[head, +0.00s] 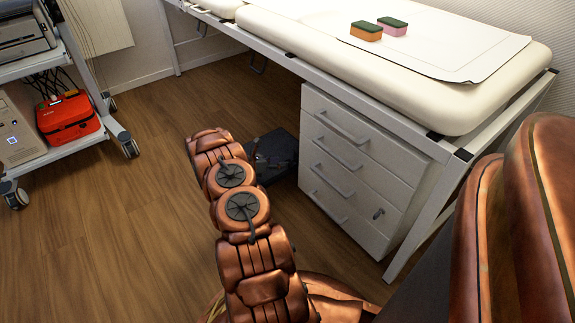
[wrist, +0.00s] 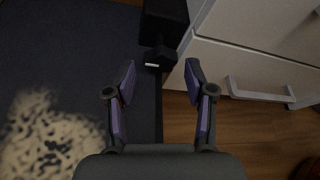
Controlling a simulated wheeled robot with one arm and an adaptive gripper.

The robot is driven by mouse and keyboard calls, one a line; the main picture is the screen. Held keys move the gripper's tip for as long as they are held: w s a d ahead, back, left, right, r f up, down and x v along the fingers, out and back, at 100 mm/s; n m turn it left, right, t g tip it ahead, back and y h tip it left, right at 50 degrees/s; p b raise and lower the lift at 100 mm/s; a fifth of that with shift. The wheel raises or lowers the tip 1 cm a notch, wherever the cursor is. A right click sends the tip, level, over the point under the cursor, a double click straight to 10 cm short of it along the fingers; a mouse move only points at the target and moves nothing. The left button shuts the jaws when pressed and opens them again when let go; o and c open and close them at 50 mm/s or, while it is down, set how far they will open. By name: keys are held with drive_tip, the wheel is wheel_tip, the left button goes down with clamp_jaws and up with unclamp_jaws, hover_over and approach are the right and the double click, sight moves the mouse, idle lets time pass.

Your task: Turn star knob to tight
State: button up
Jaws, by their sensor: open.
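My gripper (wrist: 159,80) is open in the wrist view, its two fingers apart with nothing between the tips. Just beyond the tips, a small black part with a pale mark (wrist: 158,55) juts from a dark box (wrist: 165,20). It may be the star knob, but it is too dark to make out its shape or setting. The black box (head: 275,150) also shows in the head view, low by the drawer cabinet and partly behind my arm. My gripper cannot be made out in the head view.
A white drawer cabinet (head: 350,165) with handles stands under a padded couch (head: 420,85), right of the box. An orange sponge (head: 366,31) and a pink sponge (head: 392,27) lie on top. A trolley (head: 70,150) stands left. Wooden floor (head: 120,220) between is clear.

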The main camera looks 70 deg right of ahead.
sight(288, 160)
drive_tip(key=shift+b+x, duration=0.75)
drive_tip(key=shift+x, duration=1.55)
drive_tip(key=shift+c, duration=0.4)
drive_tip(key=c, duration=0.8)
drive_tip(key=shift+s+m+t, duration=0.1)
drive_tip(key=shift+m+t, duration=0.2)
drive_tip(key=shift+p, duration=0.3)
drive_tip(key=shift+m, duration=0.3)
drive_tip(key=o, duration=0.9)
